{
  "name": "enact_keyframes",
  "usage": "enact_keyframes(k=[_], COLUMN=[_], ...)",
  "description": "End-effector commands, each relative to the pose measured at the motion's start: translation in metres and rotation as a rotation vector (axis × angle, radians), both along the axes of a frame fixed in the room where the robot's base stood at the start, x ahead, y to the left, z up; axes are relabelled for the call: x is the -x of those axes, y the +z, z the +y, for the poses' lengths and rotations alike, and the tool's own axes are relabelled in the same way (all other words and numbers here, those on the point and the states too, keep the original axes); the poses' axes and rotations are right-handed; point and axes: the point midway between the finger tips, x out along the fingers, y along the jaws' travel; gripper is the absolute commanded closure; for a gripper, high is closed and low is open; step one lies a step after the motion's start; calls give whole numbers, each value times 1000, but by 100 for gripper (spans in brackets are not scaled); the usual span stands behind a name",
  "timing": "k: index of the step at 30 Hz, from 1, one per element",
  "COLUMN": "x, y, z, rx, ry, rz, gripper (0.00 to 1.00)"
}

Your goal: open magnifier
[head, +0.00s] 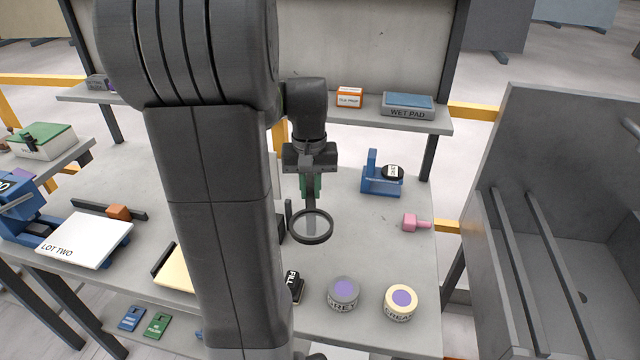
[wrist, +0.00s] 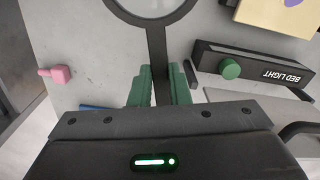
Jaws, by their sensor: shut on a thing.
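The magnifier is a round lens (head: 311,227) in a black ring on a flat black arm. It hangs in front of my gripper over the right part of the slab in the head view. My gripper (head: 310,192) points down, its green fingers shut on the arm. In the wrist view the magnifier's arm (wrist: 156,48) runs up from between the fingers of my gripper (wrist: 158,86) to the ring, which the top edge cuts off. The fingers hide the arm's lower end. I cannot tell whether the ring touches the slab.
A black BED LIGHT bar (wrist: 255,66) with a green knob lies right of the fingers in the wrist view. A pink piece (head: 412,222), blue stand (head: 375,178), grey jar (head: 343,293) and cream jar (head: 401,302) stand on the slab. A shelf (head: 428,123) is behind.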

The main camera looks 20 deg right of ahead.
Motion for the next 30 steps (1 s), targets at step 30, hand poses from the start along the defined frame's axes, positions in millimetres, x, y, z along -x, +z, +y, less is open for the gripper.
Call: enact_keyframes(k=[30], x=[-37], y=[1], z=[45], rx=[0], ry=[-753], rz=[-3], gripper=[100])
